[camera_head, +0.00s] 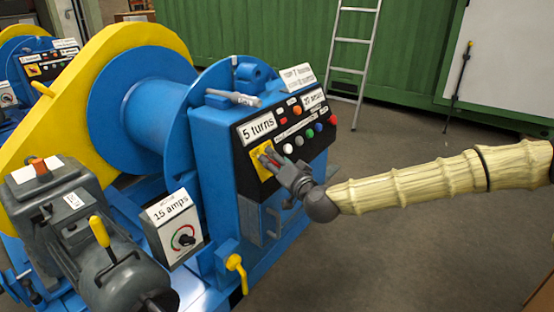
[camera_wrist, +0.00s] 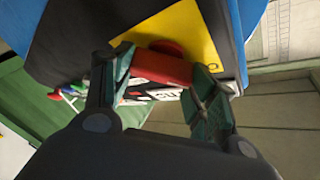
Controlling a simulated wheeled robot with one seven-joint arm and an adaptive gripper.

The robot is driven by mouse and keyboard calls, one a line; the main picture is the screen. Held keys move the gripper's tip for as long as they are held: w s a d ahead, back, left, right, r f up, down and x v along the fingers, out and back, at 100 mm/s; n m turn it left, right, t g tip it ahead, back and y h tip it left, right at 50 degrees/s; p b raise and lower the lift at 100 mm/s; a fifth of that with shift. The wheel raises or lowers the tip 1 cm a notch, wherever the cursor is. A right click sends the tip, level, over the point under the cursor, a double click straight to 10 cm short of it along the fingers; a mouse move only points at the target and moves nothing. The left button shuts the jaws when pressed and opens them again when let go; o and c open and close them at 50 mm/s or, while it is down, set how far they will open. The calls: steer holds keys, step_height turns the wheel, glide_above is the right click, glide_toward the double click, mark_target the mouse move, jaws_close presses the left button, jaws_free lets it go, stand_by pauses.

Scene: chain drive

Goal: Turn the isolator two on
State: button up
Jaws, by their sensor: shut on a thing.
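The isolator in front of me has a red knob (camera_wrist: 158,67) on a yellow plate (camera_wrist: 190,22). The knob sits between the two fingers of my gripper (camera_wrist: 165,72), which is shut on it. In the head view, my gripper (camera_head: 268,158) reaches from the right to the yellow plate (camera_head: 256,172), at the left end of the black control panel on the blue machine (camera_head: 215,140). There the fingers hide most of the knob. I cannot read the isolator's number or its on and off marks.
The panel has coloured buttons (camera_head: 318,127) and a "5 turns" label (camera_head: 258,128) close above my gripper. A "15 amps" box (camera_head: 172,225) and a grey motor (camera_head: 110,265) stand left. A second machine (camera_head: 25,70) is behind. Open floor (camera_head: 400,260) lies right.

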steer(key=m+g+h+p, duration=0.2)
steer(key=m+p, duration=0.3)
steer(key=p, duration=0.3)
steer(key=m+g+h+p, duration=0.1)
steer(key=m+g+p, duration=0.2)
steer(key=m+p, duration=0.2)
steer(key=m+g+h+p, duration=0.2)
steer(key=m+p, duration=0.3)
steer(key=p, duration=0.6)
steer(key=shift+r+m+h, duration=0.15)
steer(key=shift+m+h, duration=0.15)
steer(key=shift+m, duration=0.1)
steer(key=shift+a+g, duration=0.1)
steer(key=shift+g, duration=0.2)
steer(key=o, duration=1)
steer(key=shift+r+p, duration=0.1)
steer(key=shift+p, duration=0.2)
